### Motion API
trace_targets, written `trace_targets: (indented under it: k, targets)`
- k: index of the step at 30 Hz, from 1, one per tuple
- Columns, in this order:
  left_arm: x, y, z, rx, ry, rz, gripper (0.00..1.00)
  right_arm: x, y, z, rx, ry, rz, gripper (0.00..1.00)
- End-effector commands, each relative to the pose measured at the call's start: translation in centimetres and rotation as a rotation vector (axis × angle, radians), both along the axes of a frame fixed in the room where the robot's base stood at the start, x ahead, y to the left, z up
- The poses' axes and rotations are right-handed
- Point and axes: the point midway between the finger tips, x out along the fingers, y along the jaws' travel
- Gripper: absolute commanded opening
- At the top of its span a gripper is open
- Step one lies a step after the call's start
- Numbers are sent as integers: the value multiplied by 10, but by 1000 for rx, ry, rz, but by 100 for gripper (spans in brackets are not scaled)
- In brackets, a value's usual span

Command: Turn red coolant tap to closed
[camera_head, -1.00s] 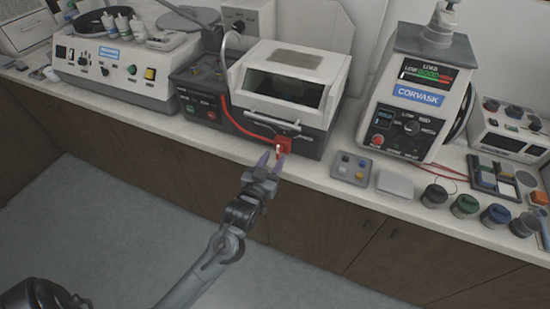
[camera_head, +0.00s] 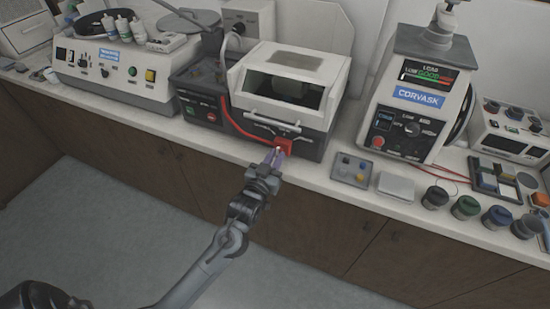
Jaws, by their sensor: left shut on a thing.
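The red coolant tap (camera_head: 284,144) sits at the lower front of the white and grey cutting machine (camera_head: 262,106), at the end of a red hose (camera_head: 236,124). My left gripper (camera_head: 274,155) reaches up from below over the bench's front edge. I cannot tell the handle's exact angle. My right gripper does not show.
The mounting press (camera_head: 418,95) stands to the right on the white bench (camera_head: 325,174). A small grey pad with buttons (camera_head: 351,168) and several dark jars (camera_head: 465,206) line the front edge. A grinder (camera_head: 118,72) stands at left. The floor in front is clear.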

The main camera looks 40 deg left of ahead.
Motion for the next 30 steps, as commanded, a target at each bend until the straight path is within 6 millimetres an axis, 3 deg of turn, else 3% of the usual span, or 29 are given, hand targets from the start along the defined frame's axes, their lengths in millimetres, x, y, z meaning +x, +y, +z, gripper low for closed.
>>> trace_targets:
  k: [11,30]
  targets:
    - [0,1,3,-106,-32,1,0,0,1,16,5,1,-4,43]
    - [-1,4,2,-589,-181,2,0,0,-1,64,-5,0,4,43]
